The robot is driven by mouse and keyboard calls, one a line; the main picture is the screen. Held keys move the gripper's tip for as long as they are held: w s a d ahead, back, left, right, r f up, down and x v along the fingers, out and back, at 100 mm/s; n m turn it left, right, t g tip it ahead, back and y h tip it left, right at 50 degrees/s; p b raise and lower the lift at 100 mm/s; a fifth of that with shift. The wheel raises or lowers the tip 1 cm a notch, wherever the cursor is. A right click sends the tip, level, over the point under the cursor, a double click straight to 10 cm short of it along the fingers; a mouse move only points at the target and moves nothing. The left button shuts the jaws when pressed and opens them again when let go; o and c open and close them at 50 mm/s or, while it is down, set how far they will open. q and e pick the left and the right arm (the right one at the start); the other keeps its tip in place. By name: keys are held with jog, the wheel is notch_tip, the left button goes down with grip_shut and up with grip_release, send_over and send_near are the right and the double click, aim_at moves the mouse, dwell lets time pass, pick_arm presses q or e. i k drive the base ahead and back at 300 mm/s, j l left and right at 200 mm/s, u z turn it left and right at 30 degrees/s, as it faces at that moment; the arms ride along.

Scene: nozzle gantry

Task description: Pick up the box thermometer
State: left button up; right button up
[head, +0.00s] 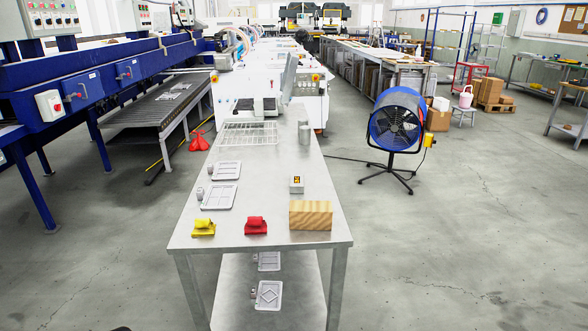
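A small white box with a yellow and dark front, which looks like the box thermometer (297,185), stands upright on the metal table (268,200). It is right of the table's middle, behind a wooden block (310,215), with a small gap between them. Nothing touches it. Neither of my grippers shows in the head view.
A yellow clamp-like piece (204,228) and a red one (256,226) lie near the front edge. Flat grey frames (218,197) lie at left. Metal cylinders (304,133) and a wire rack (249,134) are farther back. A blue fan (397,124) stands right of the table.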

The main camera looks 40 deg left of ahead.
aim_at(296, 181)
jog(key=i+u, duration=0.45)
jog(key=i+l+u, duration=0.25)
jog(key=u, duration=0.25)
jog(key=i+l+u, duration=0.7)
jog(key=l+u, duration=0.25)
jog(key=i+j, duration=0.05)
jog(key=j, duration=0.05)
